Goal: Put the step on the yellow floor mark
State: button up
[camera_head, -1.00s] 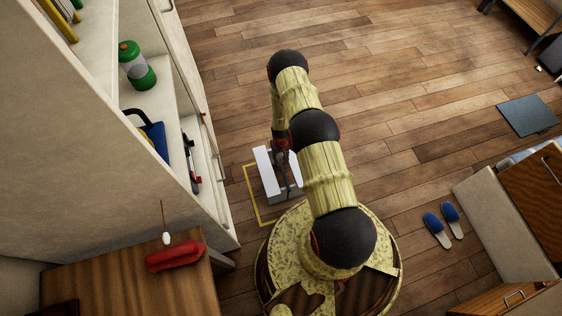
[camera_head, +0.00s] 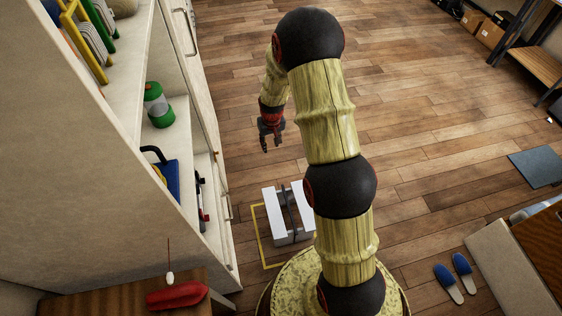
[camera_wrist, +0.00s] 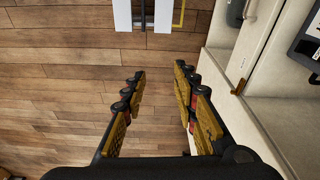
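The step (camera_head: 281,232) is a light grey block with two white top strips and a dark handle bar between them. It stands upright on the floor in the head view, partly behind my arm. My gripper (camera_head: 271,147) is open, empty and above the floor, apart from the step. In the wrist view the step (camera_wrist: 122,14) and a yellow line (camera_wrist: 181,12) show at the top edge, beyond the open fingers (camera_wrist: 158,78).
A tall cream shelf unit (camera_head: 110,150) stands close on the left, holding a green canister (camera_head: 158,105). A wooden table (camera_head: 110,300) with a red object (camera_head: 178,295) is at the lower left. Blue slippers (camera_head: 455,275) lie at right.

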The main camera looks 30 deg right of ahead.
jog(key=s+a+r+t, duration=0.1)
jog(key=s+a+r, duration=0.2)
jog(key=r, duration=0.6)
jog(key=s+a+r+n, duration=0.15)
jog(key=s+r, duration=0.25)
jog(key=r, duration=0.5)
jog(key=s+a+r+m+t, duration=0.1)
jog(key=s+a+r, duration=0.2)
jog(key=r, duration=0.5)
jog(key=s+a+r, duration=0.2)
jog(key=s+r, duration=0.1)
jog(key=s, duration=0.4)
jog(key=s+a+r+n+t, duration=0.1)
jog(key=s+a+r, duration=0.1)
jog(key=s+r, duration=0.2)
jog(key=s+a+r, duration=0.2)
jog(key=s+r, duration=0.2)
jog(key=s, duration=0.7)
jog(key=shift+a+r+n+t, duration=0.15)
jog(key=shift+a+n+t, duration=0.05)
jog(key=shift+n+t, duration=0.2)
jog(key=shift+r+p, duration=1.4)
jog(key=shift+r, duration=0.05)
